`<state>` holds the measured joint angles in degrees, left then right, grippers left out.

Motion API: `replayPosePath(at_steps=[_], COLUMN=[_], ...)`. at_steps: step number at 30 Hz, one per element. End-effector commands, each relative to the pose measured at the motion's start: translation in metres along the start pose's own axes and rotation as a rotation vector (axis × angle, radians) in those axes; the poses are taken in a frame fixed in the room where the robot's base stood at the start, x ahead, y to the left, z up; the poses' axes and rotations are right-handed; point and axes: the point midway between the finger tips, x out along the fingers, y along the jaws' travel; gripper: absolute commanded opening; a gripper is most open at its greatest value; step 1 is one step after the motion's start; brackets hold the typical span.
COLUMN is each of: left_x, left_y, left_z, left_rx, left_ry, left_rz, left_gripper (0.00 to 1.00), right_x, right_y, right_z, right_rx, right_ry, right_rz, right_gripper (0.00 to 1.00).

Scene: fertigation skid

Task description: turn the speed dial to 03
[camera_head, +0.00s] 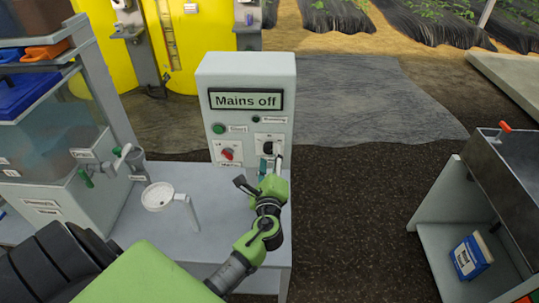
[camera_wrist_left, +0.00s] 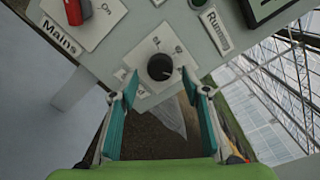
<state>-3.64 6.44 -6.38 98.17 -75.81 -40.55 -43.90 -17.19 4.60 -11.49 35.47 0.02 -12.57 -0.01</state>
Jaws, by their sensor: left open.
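The speed dial (camera_head: 268,147) is a black round knob on a white plate, low on the right of the grey control box (camera_head: 246,75). In the left wrist view the dial (camera_wrist_left: 160,67) is near the middle, with small marks around it too blurred to read. My left gripper (camera_head: 263,168) is open in front of the box. In the wrist view its teal-padded fingers (camera_wrist_left: 160,88) stand on both sides of the dial, apart from it. Whether the fingertips reach the dial's depth, I cannot tell. My right gripper is not in view.
The box display (camera_head: 246,100) reads "Mains off". A red mains switch (camera_head: 227,154) sits left of the dial, with a green button (camera_head: 219,129) above it. A white funnel-like cup (camera_head: 158,196) stands on the grey bench (camera_head: 215,225). Tanks stand left; a metal cart (camera_head: 485,190) stands right.

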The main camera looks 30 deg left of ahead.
Motion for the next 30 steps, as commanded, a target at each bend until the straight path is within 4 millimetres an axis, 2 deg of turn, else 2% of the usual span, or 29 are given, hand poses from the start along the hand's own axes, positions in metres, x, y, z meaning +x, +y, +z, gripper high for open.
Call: replayPosePath(at_steps=[6, 13, 18, 30], left_x=[-0.05, -0.088, -0.099, -0.1], left_y=[0.002, 0.001, 0.001, 0.001], left_z=[-0.001, 0.0, 0.0, 0.0], left_rx=[0.0, 0.0, 0.001, 0.001], left_ry=[0.003, 0.001, 0.0, -0.001], left_rz=[0.003, 0.003, 0.002, 0.001], left_gripper=[0.43, 0.43, 0.43, 0.43], right_x=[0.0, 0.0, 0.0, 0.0], right_y=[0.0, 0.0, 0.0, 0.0], right_z=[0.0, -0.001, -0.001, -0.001], right_rx=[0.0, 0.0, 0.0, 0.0], right_ry=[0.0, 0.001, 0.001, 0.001], right_rz=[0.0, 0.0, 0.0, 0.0], right_gripper=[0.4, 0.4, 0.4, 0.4])
